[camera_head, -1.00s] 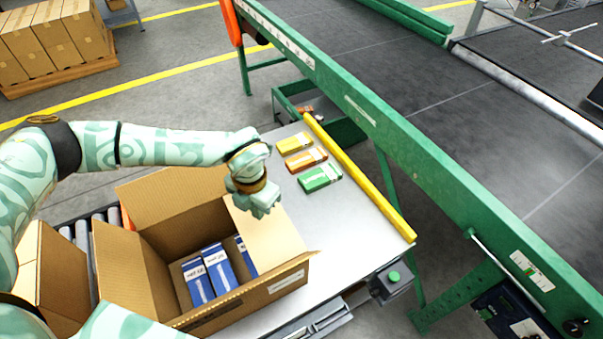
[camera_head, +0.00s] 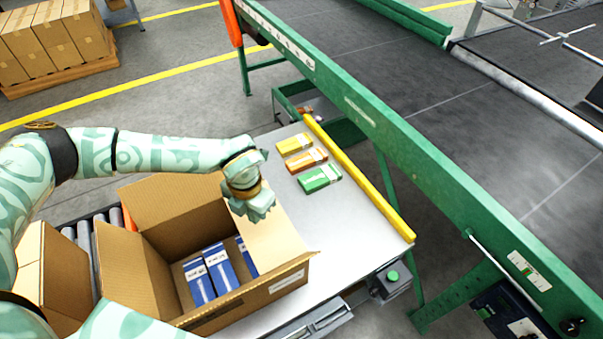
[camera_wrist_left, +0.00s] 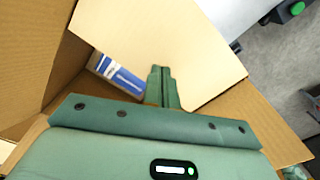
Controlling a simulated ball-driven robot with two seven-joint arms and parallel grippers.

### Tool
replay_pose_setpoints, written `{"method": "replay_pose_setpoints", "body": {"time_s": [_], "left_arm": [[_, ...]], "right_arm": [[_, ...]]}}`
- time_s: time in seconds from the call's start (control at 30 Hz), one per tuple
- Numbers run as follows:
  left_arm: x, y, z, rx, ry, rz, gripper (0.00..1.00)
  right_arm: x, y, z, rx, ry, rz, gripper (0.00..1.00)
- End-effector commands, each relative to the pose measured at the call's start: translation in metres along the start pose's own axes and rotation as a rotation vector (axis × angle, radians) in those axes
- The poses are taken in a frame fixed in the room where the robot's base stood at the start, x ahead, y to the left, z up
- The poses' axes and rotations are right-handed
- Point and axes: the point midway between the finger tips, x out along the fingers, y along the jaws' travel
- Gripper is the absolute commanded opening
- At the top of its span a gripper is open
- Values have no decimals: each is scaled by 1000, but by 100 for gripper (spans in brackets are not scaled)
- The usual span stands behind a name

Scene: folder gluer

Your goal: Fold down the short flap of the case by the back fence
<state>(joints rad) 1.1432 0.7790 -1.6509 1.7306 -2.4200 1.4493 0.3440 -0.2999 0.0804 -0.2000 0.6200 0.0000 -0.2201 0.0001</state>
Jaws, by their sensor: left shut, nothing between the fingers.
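The open brown case (camera_head: 225,308) stands on the table with blue-and-white cartons (camera_head: 217,268) inside. Its short flap on the side toward the yellow fence (camera_head: 360,185) leans in over the opening (camera_head: 270,236). My left gripper (camera_head: 252,212) is shut and empty, at the upper part of this flap; I cannot tell whether it touches. In the left wrist view the shut fingers (camera_wrist_left: 163,90) point over the case, with the pale flap (camera_wrist_left: 160,45) beyond them and a blue carton (camera_wrist_left: 117,73) to their left. The back-left flap (camera_head: 172,208) and left flap (camera_head: 128,262) stand up and outward. My right gripper is out of view.
Yellow, orange and green packs (camera_head: 306,160) lie on the table (camera_head: 345,215) between case and fence. A green-framed conveyor (camera_head: 420,150) runs behind the fence. A box with a green button (camera_head: 392,277) is at the table's right corner. Rollers (camera_head: 85,232) lie left of the case.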

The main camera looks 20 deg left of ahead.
Motion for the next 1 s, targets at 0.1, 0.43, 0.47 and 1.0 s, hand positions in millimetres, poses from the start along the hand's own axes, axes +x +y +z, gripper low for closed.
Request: {"method": "replay_pose_setpoints", "body": {"time_s": [0.1,0.43,0.47,1.0], "left_arm": [[-26,0,0,0,-3,1,0],[-73,0,0,-1,-3,0,0],[-76,0,0,-1,-2,0,0],[-77,0,0,0,0,-1,0]], "right_arm": [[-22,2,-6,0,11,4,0],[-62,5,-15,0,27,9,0],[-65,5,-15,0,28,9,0],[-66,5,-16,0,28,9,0]]}}
